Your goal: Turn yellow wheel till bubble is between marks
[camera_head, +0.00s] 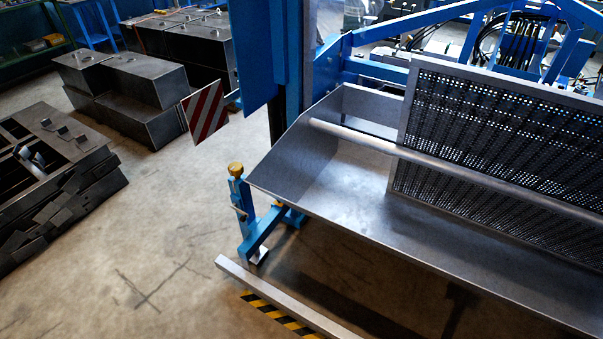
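A small yellow wheel or knob (235,169) sits on top of an upright blue jack leg (243,212). The leg stands at the near left corner of a large grey metal trough (345,195). No bubble or marks can be made out. My gripper is not in view.
A perforated screen (500,150) stands over the trough. A grey bar (285,298) with yellow-black striping lies in front of the leg. A red-white striped plate (206,112) hangs behind it. Metal boxes (140,95) and stacked frames (50,180) stand left. The floor between is clear.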

